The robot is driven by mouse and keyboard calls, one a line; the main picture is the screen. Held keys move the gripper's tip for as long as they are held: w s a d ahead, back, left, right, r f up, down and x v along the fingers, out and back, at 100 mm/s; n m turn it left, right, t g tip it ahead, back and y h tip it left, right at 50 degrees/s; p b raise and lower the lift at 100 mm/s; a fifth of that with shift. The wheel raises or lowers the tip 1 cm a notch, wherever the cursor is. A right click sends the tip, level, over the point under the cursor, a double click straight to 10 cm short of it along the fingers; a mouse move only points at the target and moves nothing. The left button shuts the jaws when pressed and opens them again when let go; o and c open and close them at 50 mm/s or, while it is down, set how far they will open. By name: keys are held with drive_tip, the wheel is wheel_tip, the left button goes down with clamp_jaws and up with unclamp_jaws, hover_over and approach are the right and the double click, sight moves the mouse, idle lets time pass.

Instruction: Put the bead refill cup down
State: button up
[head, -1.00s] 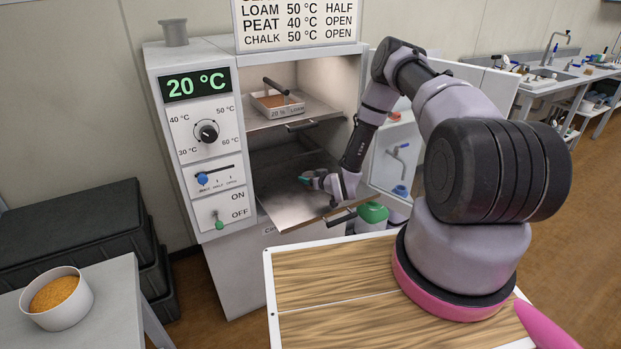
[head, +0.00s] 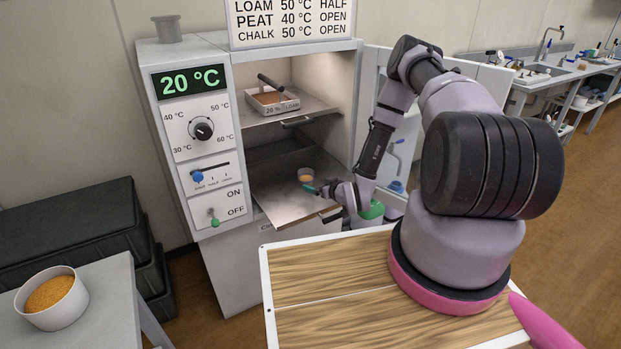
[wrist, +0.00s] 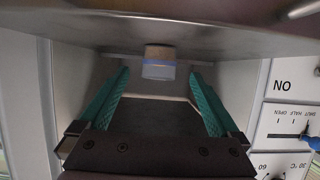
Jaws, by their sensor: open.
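The bead refill cup (head: 306,175) is a small pale cup with orange contents. It stands upright on the lower pulled-out shelf (head: 285,205) of the analyser cabinet in the head view. In the wrist view the cup (wrist: 159,62) shows beyond and between the teal fingers, with a gap on both sides. My gripper (head: 318,190) is open and empty, just in front and to the right of the cup. Both spread fingers of my gripper (wrist: 160,76) show in the wrist view, which is upside down.
An upper shelf (head: 318,107) holds a tray marked loam (head: 272,102) above the lower shelf. A control panel (head: 200,140) flanks the left. A bowl of orange beads (head: 52,297) sits on a side table.

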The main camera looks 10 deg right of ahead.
drive_tip(key=s, duration=0.2)
drive_tip(key=s+d, duration=0.1)
drive_tip(key=s, duration=0.1)
drive_tip(key=shift+d, duration=0.1)
drive_tip(key=w+d+r+g+h, duration=0.1)
drive_tip(key=w+d+r, duration=0.25)
drive_tip(key=r, duration=0.55)
drive_tip(key=w+d+r+g+h, duration=0.15)
drive_tip(key=w+r, duration=0.25)
drive_tip(key=r, duration=0.5)
drive_tip(key=s+d+r+m+g+h, duration=0.1)
drive_tip(key=s+r, duration=0.2)
drive_tip(key=r, duration=0.7)
drive_tip(key=s+d+r+m+h, duration=0.1)
drive_tip(key=s+d+r+m, duration=0.15)
drive_tip(key=r, duration=0.65)
drive_tip(key=s+a+r+m+g, duration=0.1)
drive_tip(key=s+a+r+m, duration=0.15)
drive_tip(key=s+r, duration=0.9)
drive_tip(key=s+a+r+m+y, duration=0.1)
drive_tip(key=s+a+r, duration=0.1)
drive_tip(key=s, duration=0.7)
drive_tip(key=s+a+r+g+y, duration=0.1)
drive_tip(key=s+a+r, duration=0.1)
drive_tip(key=s+r, duration=0.3)
drive_tip(key=s, duration=0.4)
drive_tip(key=shift+a+m, duration=0.2)
drive_tip(key=shift+m, duration=0.2)
